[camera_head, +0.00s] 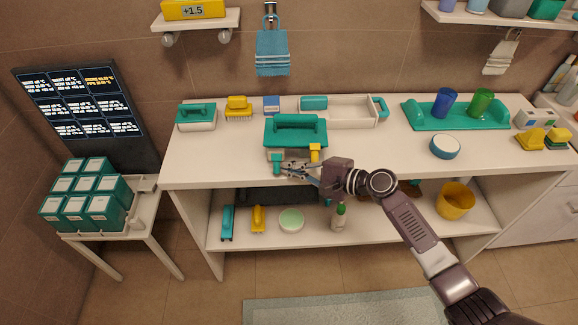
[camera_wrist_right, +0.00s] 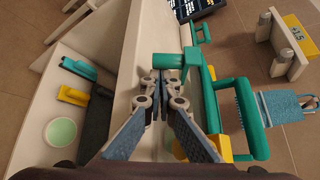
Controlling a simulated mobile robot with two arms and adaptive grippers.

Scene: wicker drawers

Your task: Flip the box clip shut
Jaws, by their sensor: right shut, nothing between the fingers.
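The box (camera_head: 275,156) stands at the front of the white counter, with a teal lid and raised handle (camera_head: 296,122). The handle also shows in the wrist view (camera_wrist_right: 257,135). A teal clip (camera_head: 277,160) is on the box's front left and a yellow clip (camera_head: 315,153) on its front right. In the wrist view the teal clip (camera_wrist_right: 175,61) sticks out from the box side; the yellow clip (camera_wrist_right: 224,148) is partly hidden. My right gripper (camera_head: 284,169) is shut and empty, its fingertips (camera_wrist_right: 160,82) close below the teal clip; contact is unclear. My left gripper is out of view.
A smaller teal-lidded box (camera_head: 197,118) and yellow brush (camera_head: 238,107) stand left on the counter. A white caddy (camera_head: 345,110) is behind, a teal tray (camera_head: 415,118) with cups and a blue bowl (camera_head: 445,146) to the right. The lower shelf holds a green bowl (camera_head: 291,220) and bottle (camera_head: 338,218).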

